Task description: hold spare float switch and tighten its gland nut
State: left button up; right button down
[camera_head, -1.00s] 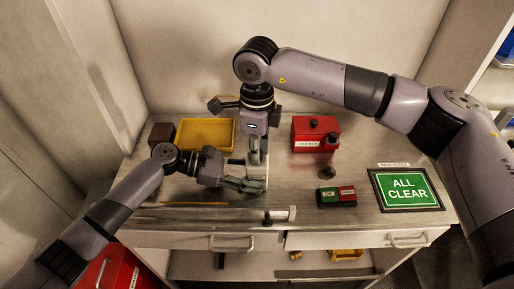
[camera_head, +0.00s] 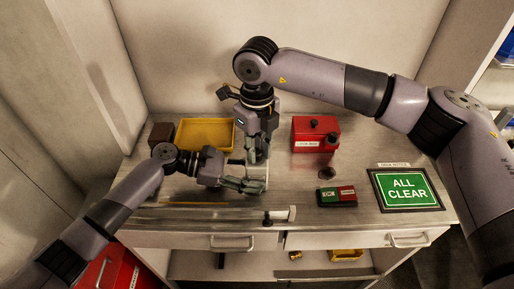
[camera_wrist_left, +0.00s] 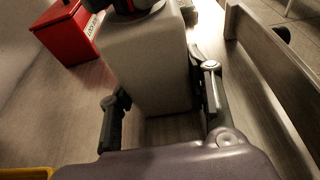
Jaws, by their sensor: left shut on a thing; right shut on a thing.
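The spare float switch (camera_head: 264,171) is a pale, block-like body standing upright on the bench, partly hidden by both grippers. In the left wrist view, the float switch (camera_wrist_left: 148,65) fills the space between the fingers. My left gripper (camera_head: 252,178) is shut on this body from the left, low down. My right gripper (camera_head: 258,154) points down from above and is shut around the top of the switch. The gland nut is hidden in the head view. A dark part shows at the top of the body in the left wrist view, but I cannot tell nut from finger.
A yellow tray (camera_head: 206,121) and a brown block (camera_head: 161,134) stand at the back left. A red box (camera_head: 315,145) is behind right. A green-and-red block (camera_head: 337,195) and an ALL CLEAR sign (camera_head: 406,188) lie right.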

aim_at(257, 152)
dwell(0.3)
jog(key=c, duration=1.4)
grip_release()
jog(key=shift+c, duration=0.2)
notch_tip(257, 152, up, 12)
pick_arm(q)
jog(key=o, duration=1.6)
